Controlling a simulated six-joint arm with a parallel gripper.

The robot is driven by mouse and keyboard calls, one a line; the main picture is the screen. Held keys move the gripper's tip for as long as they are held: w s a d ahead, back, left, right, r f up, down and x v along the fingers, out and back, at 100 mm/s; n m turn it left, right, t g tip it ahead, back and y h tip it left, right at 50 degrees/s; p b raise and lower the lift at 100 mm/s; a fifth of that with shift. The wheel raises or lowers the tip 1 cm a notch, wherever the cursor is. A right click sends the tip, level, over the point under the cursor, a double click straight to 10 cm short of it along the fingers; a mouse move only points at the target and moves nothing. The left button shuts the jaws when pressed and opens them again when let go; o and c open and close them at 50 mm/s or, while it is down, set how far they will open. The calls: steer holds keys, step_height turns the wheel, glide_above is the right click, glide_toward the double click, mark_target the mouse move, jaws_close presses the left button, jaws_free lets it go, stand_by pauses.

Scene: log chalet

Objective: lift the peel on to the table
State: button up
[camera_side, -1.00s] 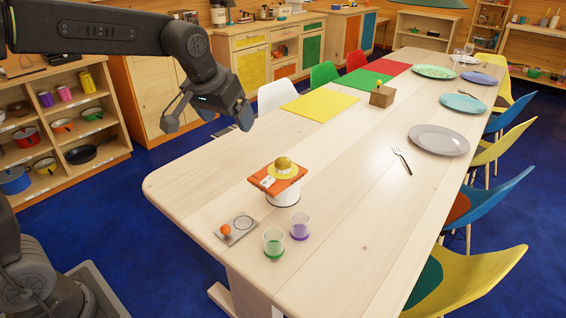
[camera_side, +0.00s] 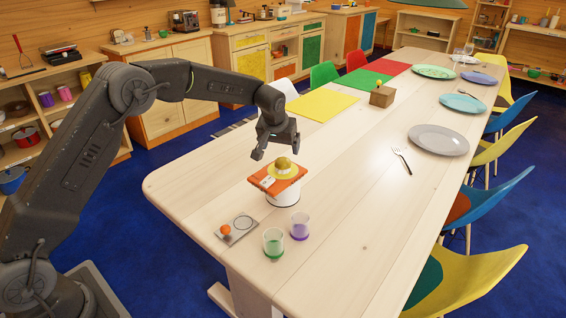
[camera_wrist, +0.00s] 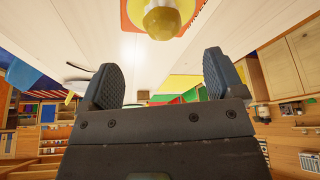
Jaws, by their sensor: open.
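A stack stands on the table (camera_side: 350,215) near its front end. It has a white round base (camera_side: 283,198), an orange square piece (camera_side: 263,182), a yellow disc (camera_side: 275,173) and an olive-yellow rounded lump (camera_side: 284,163) on top. I cannot tell for sure which piece is the peel. My gripper (camera_side: 276,148) is open and empty, just above and behind the lump, apart from it. In the wrist view the lump (camera_wrist: 162,22) and the orange piece (camera_wrist: 130,14) are at the top edge, beyond my open fingers (camera_wrist: 160,75); the lump partly hides the disc.
A small grey board (camera_side: 232,233) with an orange ball (camera_side: 226,229) and two cups, green (camera_side: 273,243) and purple (camera_side: 300,227), stand in front of the stack. A yellow mat (camera_side: 320,104), a wooden block (camera_side: 382,95), a fork (camera_side: 402,160) and plates lie farther off. Table right of the stack is clear.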

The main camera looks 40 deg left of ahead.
mark_target(282, 159)
steer(key=x, duration=0.7)
steer(key=shift+w+a+f, duration=0.25)
steer(key=shift+f, duration=0.05)
steer(key=c, duration=1)
